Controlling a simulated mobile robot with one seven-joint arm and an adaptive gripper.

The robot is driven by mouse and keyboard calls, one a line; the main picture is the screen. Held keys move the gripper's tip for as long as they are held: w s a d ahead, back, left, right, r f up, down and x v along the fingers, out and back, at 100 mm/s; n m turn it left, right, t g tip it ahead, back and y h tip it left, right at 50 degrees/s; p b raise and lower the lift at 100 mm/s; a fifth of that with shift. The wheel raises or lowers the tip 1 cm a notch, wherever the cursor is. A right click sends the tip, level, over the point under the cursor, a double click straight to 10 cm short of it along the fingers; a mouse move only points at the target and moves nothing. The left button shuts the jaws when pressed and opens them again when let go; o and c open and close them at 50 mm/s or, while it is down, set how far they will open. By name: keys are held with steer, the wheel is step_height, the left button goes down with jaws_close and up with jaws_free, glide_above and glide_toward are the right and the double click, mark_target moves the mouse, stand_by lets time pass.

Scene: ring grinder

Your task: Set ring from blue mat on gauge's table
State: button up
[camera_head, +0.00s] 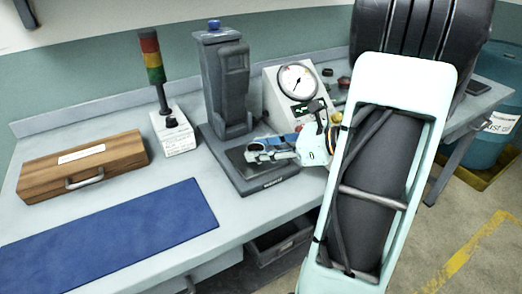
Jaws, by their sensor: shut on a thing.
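The blue mat (125,232) lies bare on the bench at the left; no ring shows on it. The gauge (226,88) is a dark grey stand with a tall column and a blue knob on top. The gauge's table (240,160) is the dark flat plate at the foot of the column. I cannot tell whether the ring touches the plate.
A dial box (297,82) stands right of the gauge, close behind my gripper. A stack light (153,62) on a white box (176,137) stands left of the gauge. A wooden case (84,166) lies behind the mat.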

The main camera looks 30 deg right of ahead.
steer(key=o, duration=0.8)
steer(key=shift+f, duration=0.15)
steer(key=shift+c, duration=0.2)
steer(key=o, duration=0.5)
steer(key=shift+c, duration=0.2)
steer(key=shift+r, duration=0.3)
steer(key=p+v, duration=0.1)
steer(key=v, duration=1.1)
steer(key=shift+f, duration=0.15)
